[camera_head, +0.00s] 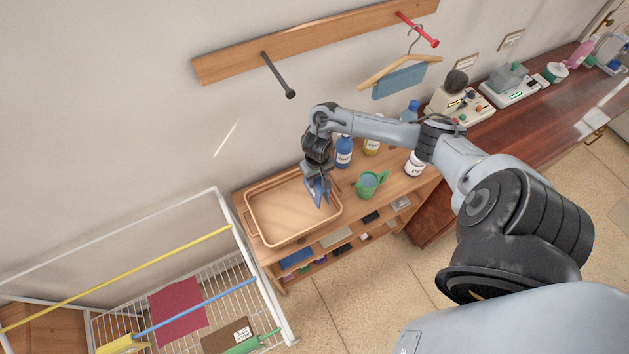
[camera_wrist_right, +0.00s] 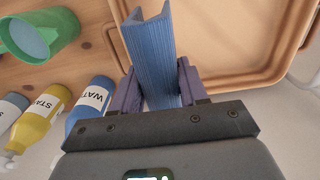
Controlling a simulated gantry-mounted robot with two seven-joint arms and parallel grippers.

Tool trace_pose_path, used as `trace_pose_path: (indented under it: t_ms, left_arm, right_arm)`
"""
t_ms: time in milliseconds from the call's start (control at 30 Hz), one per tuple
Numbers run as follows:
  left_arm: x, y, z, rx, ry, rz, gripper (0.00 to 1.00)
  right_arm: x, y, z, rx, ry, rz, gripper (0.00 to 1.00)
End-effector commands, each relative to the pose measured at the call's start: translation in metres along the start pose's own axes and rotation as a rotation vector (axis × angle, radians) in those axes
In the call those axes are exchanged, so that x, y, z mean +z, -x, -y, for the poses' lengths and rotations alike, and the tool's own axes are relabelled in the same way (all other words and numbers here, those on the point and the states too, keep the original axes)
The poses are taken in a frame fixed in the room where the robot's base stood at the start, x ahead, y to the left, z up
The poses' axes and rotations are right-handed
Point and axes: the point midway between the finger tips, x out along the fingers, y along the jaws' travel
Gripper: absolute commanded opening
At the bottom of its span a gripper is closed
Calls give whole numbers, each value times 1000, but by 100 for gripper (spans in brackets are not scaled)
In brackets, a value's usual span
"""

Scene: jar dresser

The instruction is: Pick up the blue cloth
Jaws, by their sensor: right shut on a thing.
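My right gripper (camera_head: 317,180) is above the right part of the wooden tray on the dresser top. In the right wrist view its two fingers (camera_wrist_right: 160,84) are shut on a blue, ribbed, folded piece that looks like the blue cloth (camera_wrist_right: 150,45). The cloth (camera_head: 319,193) hangs below the fingers in the head view; I cannot tell whether it touches the tray. Another blue cloth (camera_head: 399,81) hangs on a wooden hanger on the wall. My left gripper is not in view.
The tray (camera_head: 249,222) looks otherwise empty. A green mug (camera_head: 367,186), a blue bottle (camera_head: 344,152) and a yellow bottle (camera_head: 371,147) stand right of it. A white rack (camera_head: 272,308) with a red cloth (camera_head: 178,307) stands at the lower left.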

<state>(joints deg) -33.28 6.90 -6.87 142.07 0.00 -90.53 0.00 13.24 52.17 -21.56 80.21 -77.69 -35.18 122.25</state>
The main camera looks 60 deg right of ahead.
Motion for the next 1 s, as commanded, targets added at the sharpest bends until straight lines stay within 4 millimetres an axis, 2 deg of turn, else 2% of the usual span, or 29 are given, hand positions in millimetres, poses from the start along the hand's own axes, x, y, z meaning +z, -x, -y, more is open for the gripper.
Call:
trace_pose_path:
  t_ms: [33, 100, 500, 700, 1000]
  left_arm:
    - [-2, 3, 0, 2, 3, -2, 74]
    - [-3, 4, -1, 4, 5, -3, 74]
    - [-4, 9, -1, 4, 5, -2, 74]
    - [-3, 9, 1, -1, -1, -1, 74]
    - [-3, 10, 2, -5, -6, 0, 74]
  right_arm:
    - [12, 6, -6, 6, 7, 4, 13]
    - [23, 13, -10, 6, 6, 2, 13]
    - [80, 49, -31, 6, 5, 4, 13]
    - [94, 58, -36, 5, 1, 3, 13]
    - [100, 62, -38, 3, 0, 4, 13]
